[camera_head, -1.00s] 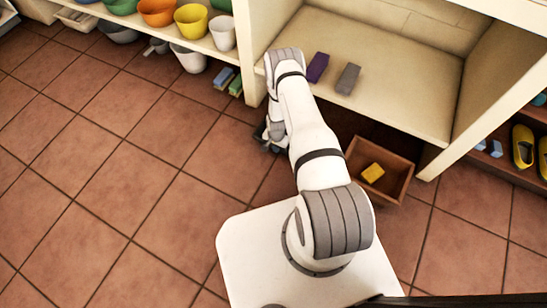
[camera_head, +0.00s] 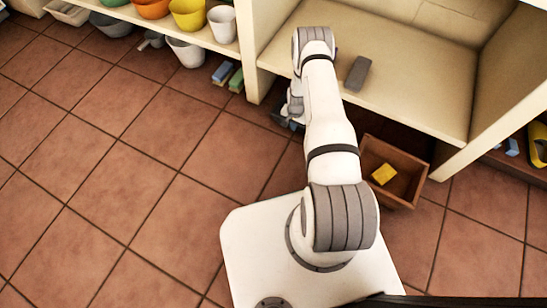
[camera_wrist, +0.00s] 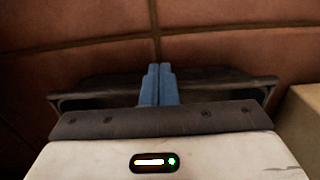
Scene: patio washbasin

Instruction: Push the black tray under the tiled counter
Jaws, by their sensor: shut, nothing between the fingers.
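My gripper (camera_head: 287,118) is low at the front of the opening beneath the beige counter unit (camera_head: 420,95), left of its middle, and mostly hidden by my arm in the head view. In the wrist view its blue fingers (camera_wrist: 158,84) are together, with nothing between them. I cannot pick out the black tray with certainty. A wide dark shape (camera_wrist: 85,90) lies behind the fingers in the wrist view. I cannot tell whether it is the tray or part of my gripper.
A brown box (camera_head: 410,188) with a yellow block (camera_head: 383,174) stands right of my arm, partly under the unit. A grey block (camera_head: 357,73) lies on the unit's shelf. Blue and green blocks (camera_head: 228,77) and pots are at upper left. The floor at left is clear.

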